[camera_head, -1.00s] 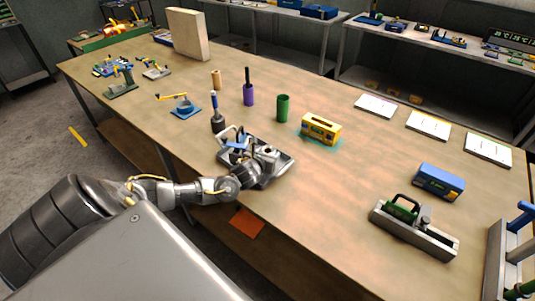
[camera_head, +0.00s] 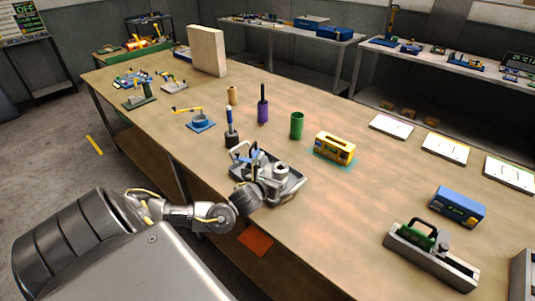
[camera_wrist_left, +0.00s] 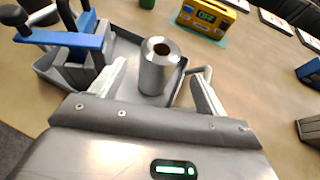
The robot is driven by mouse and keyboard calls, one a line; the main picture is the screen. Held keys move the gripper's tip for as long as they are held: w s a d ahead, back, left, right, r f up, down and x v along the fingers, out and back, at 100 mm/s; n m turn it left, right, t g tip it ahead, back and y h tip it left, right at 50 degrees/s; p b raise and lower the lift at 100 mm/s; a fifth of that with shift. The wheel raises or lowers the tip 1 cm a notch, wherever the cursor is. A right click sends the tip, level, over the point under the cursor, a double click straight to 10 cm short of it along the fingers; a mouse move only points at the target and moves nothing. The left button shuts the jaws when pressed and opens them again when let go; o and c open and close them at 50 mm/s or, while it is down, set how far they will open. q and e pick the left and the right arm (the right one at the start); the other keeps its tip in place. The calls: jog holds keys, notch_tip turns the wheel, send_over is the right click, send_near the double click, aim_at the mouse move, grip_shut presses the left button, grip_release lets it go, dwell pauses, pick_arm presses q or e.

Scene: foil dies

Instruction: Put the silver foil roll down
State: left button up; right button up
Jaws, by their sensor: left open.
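The silver foil roll (camera_wrist_left: 158,66) stands upright in the left wrist view, inside a grey metal tray (camera_wrist_left: 125,40) beside a blue-handled clamp fixture (camera_wrist_left: 75,42). My left gripper (camera_wrist_left: 155,88) is open, with one finger on each side of the roll and a visible gap around it. In the head view the roll (camera_head: 281,171) shows on the tray (camera_head: 296,184) near the table's front edge, with my left gripper (camera_head: 268,182) reaching it from the front left. My right gripper is not in view.
A yellow box (camera_head: 334,148), a green cylinder (camera_head: 297,125) and a purple roll (camera_head: 263,110) stand behind the tray. A black stand with a blue handle (camera_head: 231,135) is close to its left. A blue box (camera_head: 458,206) and a green-handled fixture (camera_head: 432,250) are at right. The table between is clear.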

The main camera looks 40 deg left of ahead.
pick_arm(q)
jog(key=shift+v, duration=2.3)
